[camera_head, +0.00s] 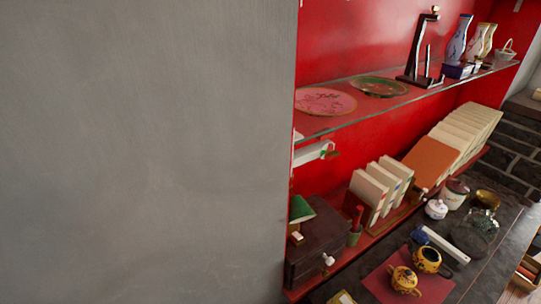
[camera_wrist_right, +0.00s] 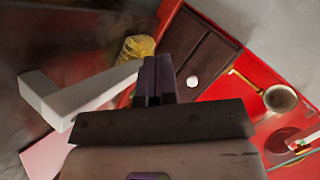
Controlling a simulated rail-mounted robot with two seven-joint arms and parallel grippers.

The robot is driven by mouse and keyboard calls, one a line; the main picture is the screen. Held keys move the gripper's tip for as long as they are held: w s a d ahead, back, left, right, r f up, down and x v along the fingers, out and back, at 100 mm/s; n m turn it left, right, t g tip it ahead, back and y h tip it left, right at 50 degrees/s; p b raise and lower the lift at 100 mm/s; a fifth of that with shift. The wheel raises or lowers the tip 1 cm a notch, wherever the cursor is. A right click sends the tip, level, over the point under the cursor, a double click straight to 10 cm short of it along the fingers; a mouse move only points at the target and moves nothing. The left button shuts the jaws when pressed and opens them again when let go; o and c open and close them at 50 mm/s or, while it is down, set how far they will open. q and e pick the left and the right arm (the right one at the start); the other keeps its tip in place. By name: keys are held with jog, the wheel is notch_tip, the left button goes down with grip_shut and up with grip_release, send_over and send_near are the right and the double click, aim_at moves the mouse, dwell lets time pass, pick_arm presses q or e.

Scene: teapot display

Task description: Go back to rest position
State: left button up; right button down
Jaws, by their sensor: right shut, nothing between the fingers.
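My right gripper (camera_wrist_right: 156,68) shows in the right wrist view with its dark fingers together and nothing between them. Beyond its fingertips is a dark box (camera_wrist_right: 205,62) with a white knob. The head view also shows a dark box (camera_head: 318,238) with a white knob at the front of the lower shelf. Neither gripper can be made out in the head view. A yellow teapot (camera_head: 404,281) sits on a red mat (camera_head: 440,288), with a second yellow pot (camera_head: 427,260) behind it.
A grey wall (camera_head: 145,150) fills the head view's left half. A glass shelf (camera_head: 335,118) bears plates and vases; books (camera_head: 378,185) stand below. A white bar (camera_head: 447,244) lies behind the pots. A pale angular piece (camera_wrist_right: 85,97) lies left of my right gripper.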

jog(key=s+a+n+g+h+p, duration=0.25)
jog(key=s+n+g+h, duration=0.4)
jog(key=s, duration=1.35)
notch_tip(320, 180, up, 25)
jog(key=m+t+h+p, duration=0.1)
jog(key=m+p, duration=0.1)
jog(key=p, duration=2.3)
jog(key=shift+w+a+t+h, duration=0.15)
jog(key=shift+a+t+h, duration=0.2)
